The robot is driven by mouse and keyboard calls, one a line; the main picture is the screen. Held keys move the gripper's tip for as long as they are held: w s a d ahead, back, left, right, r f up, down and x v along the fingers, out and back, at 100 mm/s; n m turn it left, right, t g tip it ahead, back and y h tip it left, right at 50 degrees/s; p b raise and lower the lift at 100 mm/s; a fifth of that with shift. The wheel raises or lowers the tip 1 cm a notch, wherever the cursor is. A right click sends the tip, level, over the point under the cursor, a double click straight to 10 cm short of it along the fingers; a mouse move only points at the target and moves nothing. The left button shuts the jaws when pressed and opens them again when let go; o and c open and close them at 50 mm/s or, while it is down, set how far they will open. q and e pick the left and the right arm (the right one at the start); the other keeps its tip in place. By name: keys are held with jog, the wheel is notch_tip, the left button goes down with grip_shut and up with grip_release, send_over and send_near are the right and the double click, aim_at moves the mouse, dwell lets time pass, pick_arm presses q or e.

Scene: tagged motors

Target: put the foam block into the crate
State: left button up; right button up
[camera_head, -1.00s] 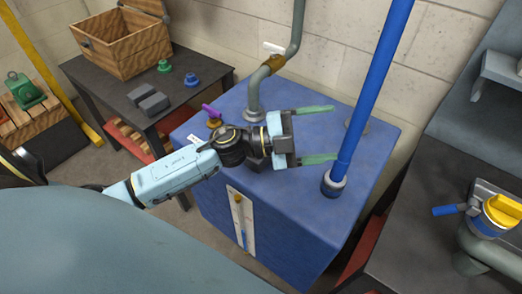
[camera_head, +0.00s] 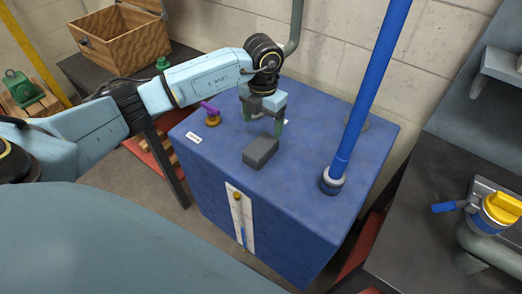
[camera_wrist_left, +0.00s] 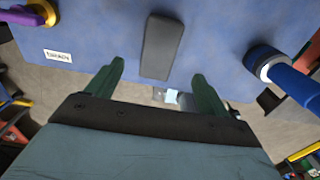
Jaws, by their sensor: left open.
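A dark grey block (camera_head: 260,152), which I take to be the foam block, lies on top of the blue cabinet (camera_head: 215,150). It also shows in the left wrist view (camera_wrist_left: 162,45), lengthwise between and ahead of the fingers. My left gripper (camera_head: 263,121) is open and empty, fingers pointing down, just behind and above the block and apart from it. Both green fingers also show in the left wrist view (camera_wrist_left: 157,72). The open wooden crate (camera_head: 122,45) stands on the dark table at the upper left. My right gripper is not in view.
A blue upright pipe (camera_head: 370,90) rises from the cabinet right of the block. A purple-handled valve (camera_head: 210,113) stands at the cabinet's left. A grey pipe (camera_head: 295,30) rises behind my gripper. A yellow-capped fitting (camera_head: 503,209) is at the right. My arm hides part of the dark table.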

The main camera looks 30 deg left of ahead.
aim_at(261, 145)
pick_arm(q)
notch_tip(261, 145, down, 4)
jog(key=shift+f, duration=0.2)
jog(key=f, duration=0.5)
jog(key=shift+s+a+f+b, duration=0.1)
jog(key=shift+s+f+b, duration=0.05)
jog(key=shift+s+b, duration=0.15)
jog(key=c, duration=1.1)
